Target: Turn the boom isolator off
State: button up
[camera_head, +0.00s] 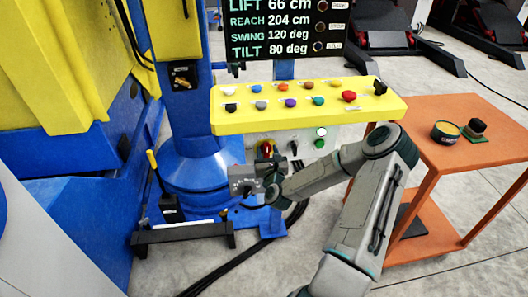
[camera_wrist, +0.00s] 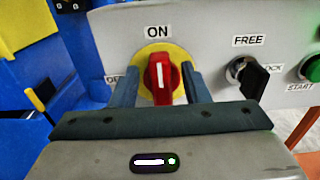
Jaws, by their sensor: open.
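The boom isolator is a red rotary knob (camera_wrist: 160,82) on a yellow round plate (camera_wrist: 182,56), set in a grey panel. Its white mark stands upright, toward the ON label (camera_wrist: 157,31) above. A second label (camera_wrist: 112,79) at the left is partly hidden behind a finger; only "OF" or so can be read. My gripper (camera_wrist: 161,88) is open, with one finger on each side of the knob. Whether the fingers touch it I cannot tell. In the head view the knob (camera_head: 266,148) shows just beyond my gripper (camera_head: 260,167).
Right of the knob is a black key switch (camera_wrist: 247,74) labelled FREE and LOCK, then a green START button (camera_wrist: 314,68). A yellow console (camera_head: 300,113) with coloured knobs overhangs above. An orange table (camera_head: 470,165) stands at the right. Black cables (camera_head: 235,266) lie on the floor.

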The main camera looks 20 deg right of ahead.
jog(key=shift+w, duration=0.25)
grip_shut()
jog(key=shift+a, duration=0.15)
jog(key=shift+n, duration=0.3)
